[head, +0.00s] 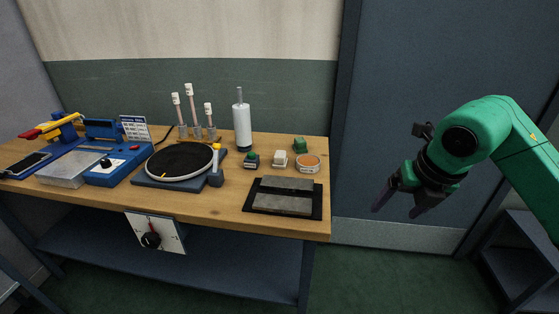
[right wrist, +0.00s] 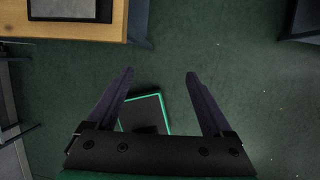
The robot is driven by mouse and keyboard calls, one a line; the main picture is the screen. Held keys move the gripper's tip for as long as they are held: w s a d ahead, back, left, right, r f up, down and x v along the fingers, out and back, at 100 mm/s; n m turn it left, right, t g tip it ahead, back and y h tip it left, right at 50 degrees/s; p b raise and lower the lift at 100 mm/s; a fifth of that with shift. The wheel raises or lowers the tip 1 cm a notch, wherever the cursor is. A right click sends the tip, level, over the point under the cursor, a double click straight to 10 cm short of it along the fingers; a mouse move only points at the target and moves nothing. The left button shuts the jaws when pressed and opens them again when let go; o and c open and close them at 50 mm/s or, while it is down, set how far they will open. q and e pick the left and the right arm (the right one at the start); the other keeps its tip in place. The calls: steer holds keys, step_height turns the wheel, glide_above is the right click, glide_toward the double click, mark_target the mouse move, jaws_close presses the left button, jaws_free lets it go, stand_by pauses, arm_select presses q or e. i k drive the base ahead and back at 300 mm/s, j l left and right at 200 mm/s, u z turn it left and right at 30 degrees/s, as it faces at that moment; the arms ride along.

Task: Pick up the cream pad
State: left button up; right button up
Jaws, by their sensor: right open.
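My right gripper (head: 399,201) is open and empty, out in the air to the right of the table's right edge and well apart from the pad. In the right wrist view its two fingers (right wrist: 159,78) are spread above the green floor, with nothing between them but floor and part of a dark base. The cream pad does not show in the right wrist view. My left gripper is not in view.
Near the pad are a green block (head: 299,145), the round dish (head: 308,164), a white bottle (head: 242,126) and a black tray with grey plates (head: 262,207). A black turntable disc (head: 179,161) stands left. The wooden table (head: 228,204) has bare room at its front.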

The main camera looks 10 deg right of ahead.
mark_target(281, 160)
steer(key=i+j, duration=0.5)
steer(key=i, duration=0.15)
steer(key=i+j, duration=0.5)
steer(key=i, duration=0.15)
